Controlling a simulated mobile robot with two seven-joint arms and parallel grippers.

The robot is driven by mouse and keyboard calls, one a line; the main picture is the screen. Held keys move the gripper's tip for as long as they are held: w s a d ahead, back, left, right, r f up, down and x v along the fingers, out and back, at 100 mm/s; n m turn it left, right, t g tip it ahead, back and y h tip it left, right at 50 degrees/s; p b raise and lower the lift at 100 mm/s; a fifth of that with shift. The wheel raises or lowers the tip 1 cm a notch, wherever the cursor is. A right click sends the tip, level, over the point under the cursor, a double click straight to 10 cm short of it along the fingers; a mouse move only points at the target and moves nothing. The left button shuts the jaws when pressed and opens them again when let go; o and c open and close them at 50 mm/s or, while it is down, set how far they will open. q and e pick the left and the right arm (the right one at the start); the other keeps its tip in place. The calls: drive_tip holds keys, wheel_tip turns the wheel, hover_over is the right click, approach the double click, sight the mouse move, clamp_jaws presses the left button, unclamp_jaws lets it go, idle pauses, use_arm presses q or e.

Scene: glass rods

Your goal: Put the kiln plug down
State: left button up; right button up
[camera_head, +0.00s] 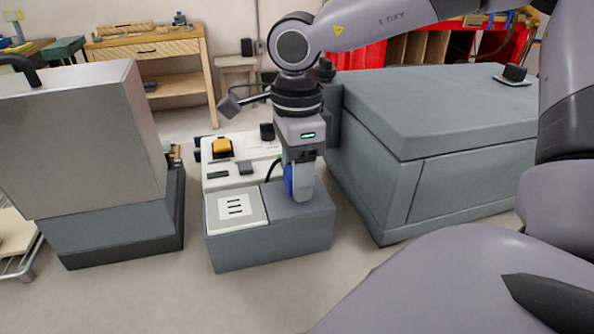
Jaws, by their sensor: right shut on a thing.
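My right gripper (299,194) points down over the right part of a low grey block (270,248). It is shut on the kiln plug (288,179), of which only a blue part shows at the left side of the fingers. The rest of the plug is hidden by the gripper. I cannot tell whether the plug touches the block's top. A dark cable curves just left of the gripper. My left gripper is not in view.
A light plate with dark slots (236,208) lies on the block's left part. Behind stands a white panel (225,176) with a yellow button (222,146). A large grey box (450,110) stands close on the right, a grey metal cabinet (85,145) on the left.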

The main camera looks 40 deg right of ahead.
drive_tip(key=shift+f+b, duration=0.55)
drive_tip(key=shift+b, duration=0.1)
drive_tip(key=shift+f, duration=0.1)
drive_tip(key=o, duration=1.4)
